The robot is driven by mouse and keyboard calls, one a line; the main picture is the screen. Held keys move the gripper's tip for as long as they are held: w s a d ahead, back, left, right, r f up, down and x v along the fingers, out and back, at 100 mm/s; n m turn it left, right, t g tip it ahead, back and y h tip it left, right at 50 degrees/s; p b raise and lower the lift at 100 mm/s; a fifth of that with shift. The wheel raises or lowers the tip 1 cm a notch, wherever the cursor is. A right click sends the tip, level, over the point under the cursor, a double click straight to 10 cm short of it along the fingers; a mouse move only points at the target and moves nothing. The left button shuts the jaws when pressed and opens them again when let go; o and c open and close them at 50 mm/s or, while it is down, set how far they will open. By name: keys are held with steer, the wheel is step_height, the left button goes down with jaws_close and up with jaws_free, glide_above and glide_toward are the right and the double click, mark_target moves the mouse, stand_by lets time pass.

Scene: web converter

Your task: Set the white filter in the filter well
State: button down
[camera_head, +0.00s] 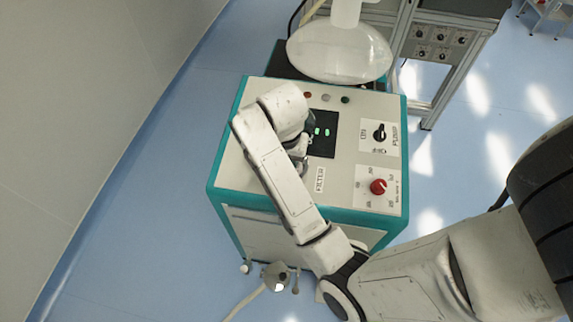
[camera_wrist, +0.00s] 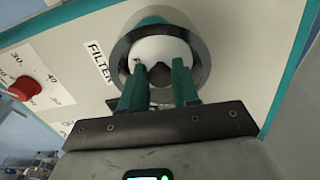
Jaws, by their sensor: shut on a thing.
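In the wrist view the white filter (camera_wrist: 160,50) sits inside the round metal rim of the filter well (camera_wrist: 202,65), on the panel beside the FILTER label. My gripper (camera_wrist: 160,72) has its two teal fingers at the filter's near side, shut on it. How deep the filter sits in the well cannot be told. In the head view my arm covers the well and the filter, and my gripper is mostly hidden behind the arm over the cabinet's top panel.
A wall runs along the left, with open blue floor between.

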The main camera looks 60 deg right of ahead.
steer(key=shift+f, duration=0.15)
steer(key=shift+f, duration=0.2)
steer(key=c, duration=0.8)
jaws_free()
steer(key=shift+r, duration=0.15)
